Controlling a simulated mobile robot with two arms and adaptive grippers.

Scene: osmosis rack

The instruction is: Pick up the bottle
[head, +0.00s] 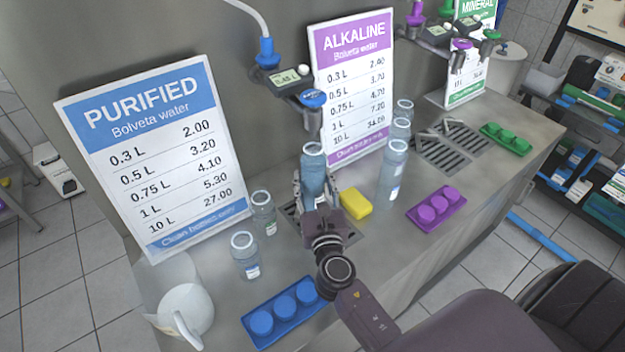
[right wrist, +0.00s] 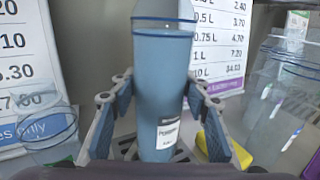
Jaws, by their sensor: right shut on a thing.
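A pale blue, open-topped bottle (head: 313,170) stands upright over the drain grate beneath the blue-topped dispenser tap (head: 312,100). In the right wrist view the bottle (right wrist: 162,85) fills the middle, with a small white label low on its side. My right gripper (head: 315,190) is shut on the bottle, one finger on each side. The fingers also show in the right wrist view (right wrist: 160,110). The bottle's base is hidden, so I cannot tell whether it touches the grate. My left gripper is not in view.
A yellow sponge (head: 356,203) lies just right of the gripper. Two bottles (head: 263,212) stand to the left and several to the right (head: 392,170). Blue caps (head: 284,310) and purple caps (head: 434,207) sit in trays. A white jug (head: 188,308) stands front left.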

